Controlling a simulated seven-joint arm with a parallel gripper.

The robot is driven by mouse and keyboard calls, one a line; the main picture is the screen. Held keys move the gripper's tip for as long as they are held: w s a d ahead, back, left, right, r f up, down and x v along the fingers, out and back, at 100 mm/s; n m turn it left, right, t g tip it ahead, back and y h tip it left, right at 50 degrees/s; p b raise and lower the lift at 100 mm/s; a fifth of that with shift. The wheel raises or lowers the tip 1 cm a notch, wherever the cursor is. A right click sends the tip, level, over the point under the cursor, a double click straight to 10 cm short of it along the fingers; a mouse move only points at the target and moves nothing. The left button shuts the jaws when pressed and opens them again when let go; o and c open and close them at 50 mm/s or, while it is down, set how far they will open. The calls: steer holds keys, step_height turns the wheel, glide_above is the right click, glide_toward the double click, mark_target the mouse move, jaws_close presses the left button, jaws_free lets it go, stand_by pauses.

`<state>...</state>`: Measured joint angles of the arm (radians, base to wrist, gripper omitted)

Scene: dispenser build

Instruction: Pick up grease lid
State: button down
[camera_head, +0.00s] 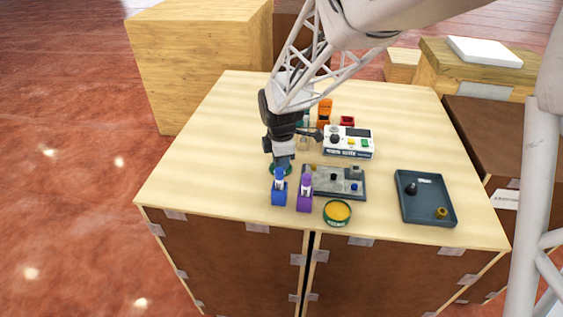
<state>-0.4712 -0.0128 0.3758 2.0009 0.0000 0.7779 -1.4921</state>
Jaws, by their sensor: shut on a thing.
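My gripper (282,160) points down over the left-middle part of the table and is shut on the dark green grease lid (272,169). Only the rim of the lid shows around the fingertips. I cannot tell whether the lid touches the table. The open grease tin (338,213), green with yellow grease inside, stands near the front edge, to the right of and nearer than my gripper.
Close in front of the lid stand a blue bottle-like item (279,190) and a purple one (305,193). A grey fixture (338,183), a white device (348,142), an orange item (324,112) and a dark tray (424,213) stand to the right. The table's left side is clear.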

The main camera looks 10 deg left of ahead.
steer(key=shift+r, duration=0.15)
step_height(320, 180, up, 10)
stand_by(0.6)
stand_by(0.5)
